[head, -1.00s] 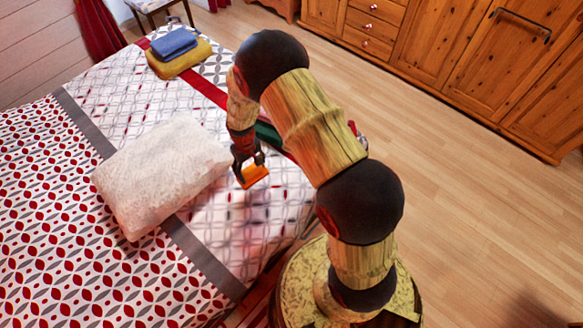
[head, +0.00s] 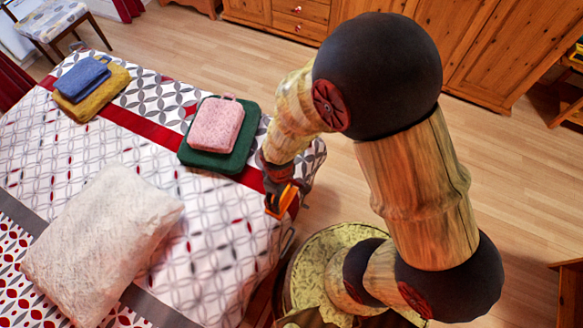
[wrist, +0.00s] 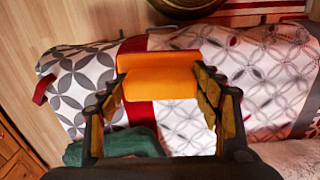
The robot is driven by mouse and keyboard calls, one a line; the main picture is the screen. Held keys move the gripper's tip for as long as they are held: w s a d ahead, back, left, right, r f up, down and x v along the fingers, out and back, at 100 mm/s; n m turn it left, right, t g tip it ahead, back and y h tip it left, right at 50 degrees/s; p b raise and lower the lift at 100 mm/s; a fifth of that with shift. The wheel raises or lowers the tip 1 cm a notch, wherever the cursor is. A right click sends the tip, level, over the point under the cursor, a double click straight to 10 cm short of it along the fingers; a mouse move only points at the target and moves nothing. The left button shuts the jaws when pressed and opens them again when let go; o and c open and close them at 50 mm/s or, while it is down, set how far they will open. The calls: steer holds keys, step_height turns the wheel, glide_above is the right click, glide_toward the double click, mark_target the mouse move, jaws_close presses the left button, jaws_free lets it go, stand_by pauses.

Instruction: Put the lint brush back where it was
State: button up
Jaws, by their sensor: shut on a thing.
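The orange lint brush (head: 282,203) hangs from my gripper (head: 281,190), above the bed's right edge in the head view. In the wrist view the brush (wrist: 158,76) shows as an orange block between the fingers of my gripper (wrist: 160,88), which is shut on it. The bed (head: 222,250) with its patterned cover lies below it. I cannot tell the exact gap between brush and cover. The rest of the brush is hidden by the gripper.
A dark green folded cloth (head: 243,150) with a pink one (head: 215,125) on top lies close to my gripper. A blue and yellow stack (head: 95,100) lies farther left. A white pillow (head: 100,240) is at lower left. Wooden cabinets (head: 500,60) stand behind.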

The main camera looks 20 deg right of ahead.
steer(key=shift+d+f, duration=0.1)
steer(key=shift+d, duration=0.25)
steer(key=shift+w+f+n, duration=0.1)
steer(key=shift+w+n, duration=0.15)
steer(key=shift+n, duration=0.05)
steer(key=w+f+b, duration=0.2)
steer(key=w+f, duration=0.1)
steer(key=w, duration=0.1)
steer(key=w+f+b, duration=0.1)
steer(key=w+f, duration=0.2)
steer(key=w, duration=0.2)
steer(key=w+f+b, duration=0.2)
steer(key=w+f, duration=0.1)
steer(key=w, duration=0.1)
steer(key=shift+w+a+f+b, duration=0.2)
steer(key=shift+a+f+b, duration=0.05)
steer(key=shift+f+b, duration=0.1)
steer(key=shift+w+f+b, duration=0.1)
steer(key=shift+f+b, duration=0.7)
steer(key=shift+f, duration=0.75)
steer(key=shift+f, duration=0.1)
steer(key=o, duration=1.1)
